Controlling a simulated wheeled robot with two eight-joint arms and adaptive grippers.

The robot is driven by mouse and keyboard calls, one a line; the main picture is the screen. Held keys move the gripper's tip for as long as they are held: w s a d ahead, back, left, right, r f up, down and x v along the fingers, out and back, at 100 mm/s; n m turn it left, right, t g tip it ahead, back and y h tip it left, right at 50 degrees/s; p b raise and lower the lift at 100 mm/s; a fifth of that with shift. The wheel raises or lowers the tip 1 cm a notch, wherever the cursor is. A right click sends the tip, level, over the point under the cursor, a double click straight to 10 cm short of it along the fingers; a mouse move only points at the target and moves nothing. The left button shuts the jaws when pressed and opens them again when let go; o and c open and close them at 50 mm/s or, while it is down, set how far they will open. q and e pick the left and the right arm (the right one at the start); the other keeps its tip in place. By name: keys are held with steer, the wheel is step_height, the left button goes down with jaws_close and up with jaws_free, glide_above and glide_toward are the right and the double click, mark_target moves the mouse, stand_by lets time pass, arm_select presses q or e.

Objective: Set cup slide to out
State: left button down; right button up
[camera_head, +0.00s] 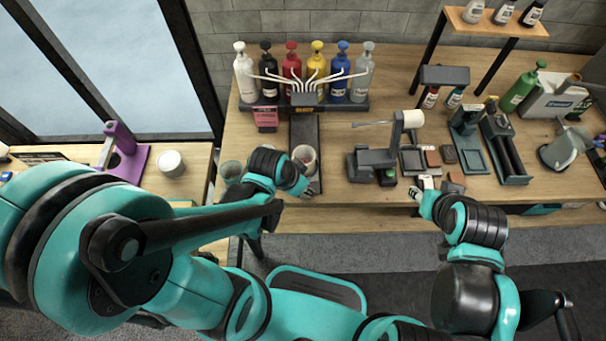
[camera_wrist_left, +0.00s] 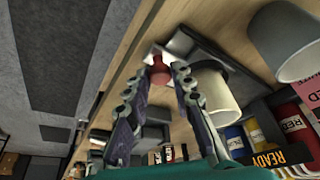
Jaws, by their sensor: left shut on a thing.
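The cup slide (camera_head: 305,130) is a dark track running front to back below the row of bottles. A pale cup (camera_head: 304,157) stands near its front end and also shows in the left wrist view (camera_wrist_left: 212,95). A red knob (camera_wrist_left: 158,74) sits at the front end of the dark slide plate (camera_wrist_left: 222,55). My left gripper (camera_head: 306,189) is at the front end of the slide; in the wrist view its fingers (camera_wrist_left: 165,68) are closed about the red knob. My right gripper (camera_head: 418,192) is by the bench's front edge, too small to read.
Several colored pump bottles (camera_head: 317,72) stand behind the slide. A grey cup (camera_head: 231,170) stands just left of my left gripper. A dark stand with a white roller (camera_head: 410,119) is to the right. Trays and small blocks (camera_head: 450,155) lie farther right.

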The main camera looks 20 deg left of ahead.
arm_select(q)
steer(key=shift+s+f, duration=0.1)
steer(key=shift+s, duration=0.15)
steer(key=c, duration=1.3)
jaws_free()
steer(key=shift+d, duration=0.1)
steer(key=v, duration=1.2)
steer(key=w+a+r+n+t+y, duration=0.2)
steer(key=w+a+n+t, duration=0.1)
steer(key=a+n, duration=0.1)
steer(key=shift+a+r+n, duration=0.3)
steer(key=shift+r+n, duration=0.1)
steer(key=shift+n, duration=0.5)
